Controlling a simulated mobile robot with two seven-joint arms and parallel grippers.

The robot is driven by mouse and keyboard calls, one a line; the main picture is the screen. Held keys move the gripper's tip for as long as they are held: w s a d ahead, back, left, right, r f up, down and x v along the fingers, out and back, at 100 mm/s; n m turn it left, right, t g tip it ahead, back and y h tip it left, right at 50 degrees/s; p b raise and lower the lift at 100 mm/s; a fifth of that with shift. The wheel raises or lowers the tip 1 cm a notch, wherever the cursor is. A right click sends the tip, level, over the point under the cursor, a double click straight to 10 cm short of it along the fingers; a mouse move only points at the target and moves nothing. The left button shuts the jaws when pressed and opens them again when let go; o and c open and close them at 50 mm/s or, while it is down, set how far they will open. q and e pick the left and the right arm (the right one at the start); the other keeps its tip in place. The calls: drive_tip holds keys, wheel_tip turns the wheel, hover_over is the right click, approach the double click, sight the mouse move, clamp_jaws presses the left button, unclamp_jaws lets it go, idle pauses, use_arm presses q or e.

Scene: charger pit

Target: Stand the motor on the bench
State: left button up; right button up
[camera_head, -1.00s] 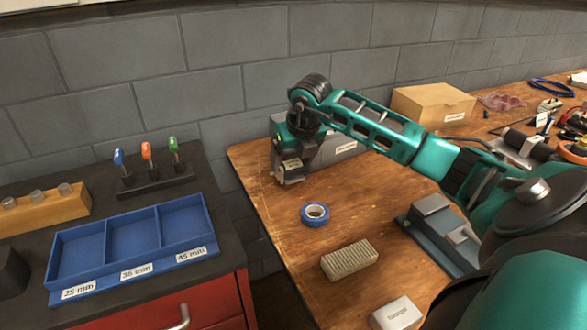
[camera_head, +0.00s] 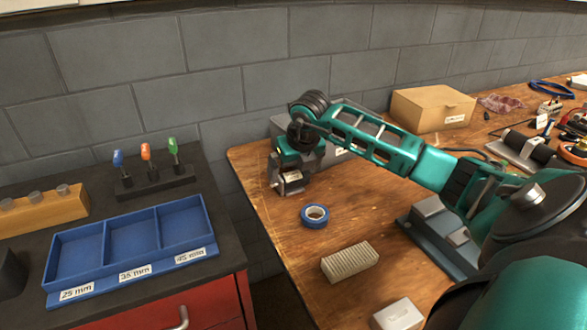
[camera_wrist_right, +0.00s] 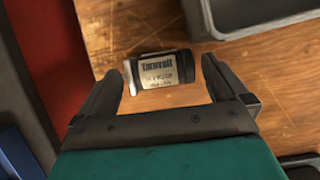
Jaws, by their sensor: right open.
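The motor is a short dark cylinder with a silver left end and a pale printed label; in the right wrist view the motor (camera_wrist_right: 160,70) appears to lie on its side on the wooden bench (camera_head: 275,215). In the head view the motor (camera_head: 292,177) is small and partly hidden at the bench's left end. My right gripper (camera_wrist_right: 160,90) is open, with one finger near each end of the motor; I cannot tell whether either touches. In the head view the right gripper (camera_head: 288,182) is low over the bench. My left gripper is out of view.
Blue tape (camera_head: 315,216), a ribbed block (camera_head: 350,263) and a white box (camera_head: 398,314) stand in front. A grey case (camera_head: 328,150) is behind the gripper. A cardboard box (camera_head: 432,110) stands farther back. A blue tray (camera_head: 102,255) sits on the red cabinet, across a gap.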

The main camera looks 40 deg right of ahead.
drive_tip(key=p+v, duration=0.1)
drive_tip(key=v, duration=1.1)
drive_tip(key=shift+p, duration=0.35)
